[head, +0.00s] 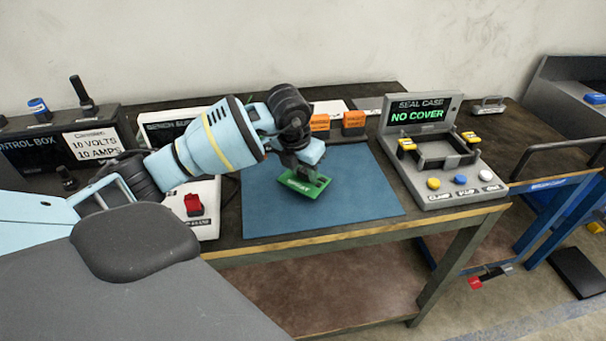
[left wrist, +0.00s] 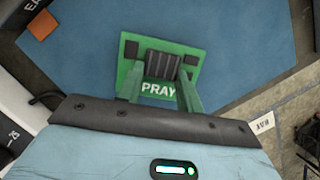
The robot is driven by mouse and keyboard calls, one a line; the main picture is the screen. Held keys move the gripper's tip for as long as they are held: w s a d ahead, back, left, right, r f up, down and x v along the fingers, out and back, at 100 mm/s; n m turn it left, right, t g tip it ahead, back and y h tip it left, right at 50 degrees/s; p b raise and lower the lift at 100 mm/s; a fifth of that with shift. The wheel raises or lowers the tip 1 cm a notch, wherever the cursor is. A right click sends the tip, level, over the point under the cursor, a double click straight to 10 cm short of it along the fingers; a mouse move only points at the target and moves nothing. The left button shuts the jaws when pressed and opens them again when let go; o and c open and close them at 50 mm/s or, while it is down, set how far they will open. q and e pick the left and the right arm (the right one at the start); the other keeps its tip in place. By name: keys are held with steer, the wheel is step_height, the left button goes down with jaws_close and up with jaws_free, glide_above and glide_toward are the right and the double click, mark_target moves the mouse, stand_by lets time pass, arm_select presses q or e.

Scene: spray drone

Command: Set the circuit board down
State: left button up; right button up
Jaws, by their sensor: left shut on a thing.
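The green circuit board (head: 305,183) is in my left gripper (head: 304,172), over the blue mat (head: 355,208) on the workbench. In the head view the board looks tilted, and I cannot tell whether its lower edge touches the mat. In the left wrist view the board (left wrist: 161,70) shows white lettering reading "PRAY", dark parts at its corners and a ribbed dark block in the middle. My left gripper's fingers (left wrist: 160,92) are shut on it. The blue mat (left wrist: 235,40) lies behind it. My right gripper is not in view.
The seal case station (head: 435,155) with a "NO COVER" screen stands right of the mat. Orange blocks (head: 353,122) sit at the mat's back edge. A white box with a red switch (head: 194,204) stands on the left. The mat's right half is clear.

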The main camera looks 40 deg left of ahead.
mark_target(295, 188)
arm_select(q)
steer(key=shift+f, duration=0.95)
steer(key=shift+f, duration=0.15)
steer(key=o, duration=1)
steer(key=v, duration=1.2)
steer(key=shift+p, duration=0.35)
